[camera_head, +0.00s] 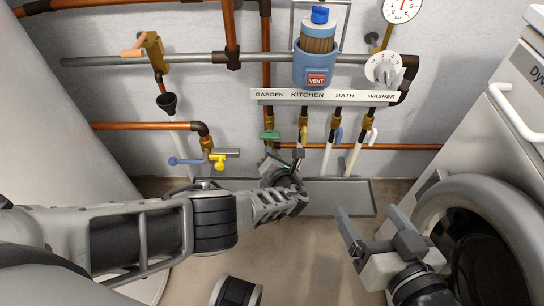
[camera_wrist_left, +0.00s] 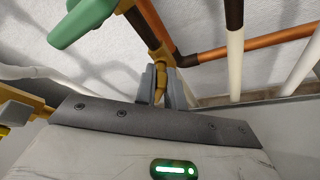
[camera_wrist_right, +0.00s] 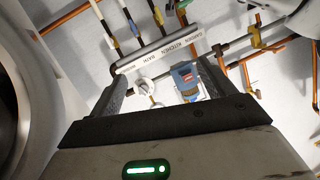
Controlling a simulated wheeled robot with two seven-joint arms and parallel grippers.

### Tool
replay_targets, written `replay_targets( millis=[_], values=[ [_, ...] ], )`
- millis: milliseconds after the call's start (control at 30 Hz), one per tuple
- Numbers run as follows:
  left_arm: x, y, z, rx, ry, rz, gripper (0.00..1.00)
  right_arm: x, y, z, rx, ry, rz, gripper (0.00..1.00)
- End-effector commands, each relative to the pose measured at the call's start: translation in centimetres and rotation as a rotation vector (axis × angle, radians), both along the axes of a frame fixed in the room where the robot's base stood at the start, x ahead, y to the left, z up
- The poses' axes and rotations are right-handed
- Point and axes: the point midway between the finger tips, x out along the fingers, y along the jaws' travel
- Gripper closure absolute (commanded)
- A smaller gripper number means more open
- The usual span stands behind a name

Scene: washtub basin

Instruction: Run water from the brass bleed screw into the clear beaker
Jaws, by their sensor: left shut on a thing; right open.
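My left gripper (camera_head: 284,160) is at the lower end of the garden valve, below its green handle (camera_head: 269,135). In the left wrist view its fingers (camera_wrist_left: 161,72) are closed on a small brass piece (camera_wrist_left: 159,94) that looks like the brass bleed screw. The brass valve body (camera_wrist_left: 162,54) and green handle (camera_wrist_left: 82,20) are just above. In the head view my gripper hides the screw. My right gripper (camera_head: 366,209) is open and empty, in front of the grey trough, near the washer door. I cannot make out the clear beaker in any view. No running water is visible.
A shallow grey trough (camera_head: 345,196) lies along the wall below the labelled valves. The kitchen valve's yellow handle (camera_head: 303,134) is close right of my left gripper. The washing machine (camera_head: 450,190) bounds the right side.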

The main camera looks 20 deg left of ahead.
Motion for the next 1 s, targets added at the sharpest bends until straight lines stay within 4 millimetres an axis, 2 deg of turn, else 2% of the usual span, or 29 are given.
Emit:
replay_targets(
  millis=[467,567,633,1000],
  values=[
    [-0.2,-0.1,-0.7,0.175,0.057,0.003,1.00,0.0,0.5,-0.2,0.083,-0.006,0.005,0.18],
    [-0.2,-0.2,-1.0,0.251,0.079,0.003,1.00,0.3,0.7,0.0,0.121,-0.019,0.005,0.18],
    [-0.2,-0.2,-1.1,0.312,0.096,0.004,1.00,0.6,0.9,0.8,0.172,-0.037,0.002,0.18],
    [-0.2,-0.2,-1.1,0.583,0.174,0.005,1.00,0.6,1.5,1.5,0.313,-0.054,0.017,0.18]
  ],
)
